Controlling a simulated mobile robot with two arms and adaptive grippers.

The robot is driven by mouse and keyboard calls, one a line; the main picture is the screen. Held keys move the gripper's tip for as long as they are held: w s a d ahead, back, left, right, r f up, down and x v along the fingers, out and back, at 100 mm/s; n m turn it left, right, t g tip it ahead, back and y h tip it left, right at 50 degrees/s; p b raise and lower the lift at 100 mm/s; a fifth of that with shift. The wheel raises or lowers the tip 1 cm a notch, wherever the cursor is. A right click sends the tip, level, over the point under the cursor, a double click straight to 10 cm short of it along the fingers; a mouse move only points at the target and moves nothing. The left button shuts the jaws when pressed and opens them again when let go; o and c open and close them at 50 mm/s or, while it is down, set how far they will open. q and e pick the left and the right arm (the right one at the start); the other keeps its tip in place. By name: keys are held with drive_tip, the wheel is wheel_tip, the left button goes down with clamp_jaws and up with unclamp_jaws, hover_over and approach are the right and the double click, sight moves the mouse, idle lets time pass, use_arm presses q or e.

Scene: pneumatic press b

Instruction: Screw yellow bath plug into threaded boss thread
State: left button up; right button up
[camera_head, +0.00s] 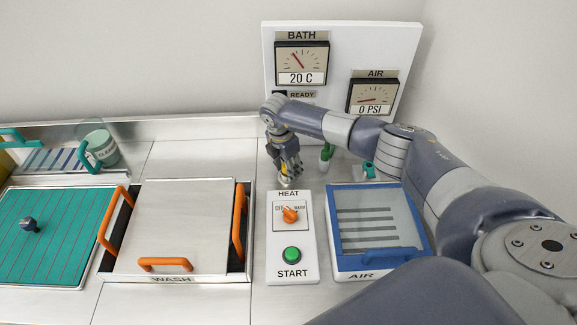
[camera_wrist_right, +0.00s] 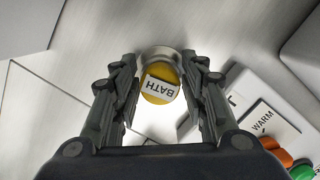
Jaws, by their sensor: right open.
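The fingers are open, with a visible gap on each side of the plug. A round metal piece (camera_wrist_right: 160,51), which looks like the threaded boss, sits right against the plug's far edge. The thread is hidden, so I cannot tell how far the plug is in it. In the head view my right gripper (camera_head: 287,163) points down behind the HEAT panel, with a bit of yellow plug (camera_head: 284,183) below it. My left gripper is out of view.
The HEAT panel (camera_head: 279,256) with an orange knob and green START button is just in front. The blue-framed AIR box (camera_head: 379,261) is to its right, the WASH lid (camera_head: 178,225) with orange handles to its left. A gauge board (camera_head: 340,60) stands behind.

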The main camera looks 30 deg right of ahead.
drive_tip(key=n, duration=0.3)
drive_tip(key=n+t, duration=0.1)
drive_tip(key=n, duration=0.3)
drive_tip(key=shift+y, duration=0.3)
drive_tip(key=shift+c, duration=0.5)
drive_tip(key=c, duration=0.5)
drive_tip(key=m, duration=0.5)
drive_tip(key=shift+a+m+g, duration=0.1)
drive_tip(key=shift+m+g, duration=0.3)
drive_tip(key=m+g, duration=0.1)
drive_tip(key=m, duration=0.5)
drive_tip(key=shift+d, duration=0.2)
drive_tip(key=o, duration=1.1)
drive_tip(key=shift+d, duration=0.1)
drive_tip(key=shift+c, duration=0.2)
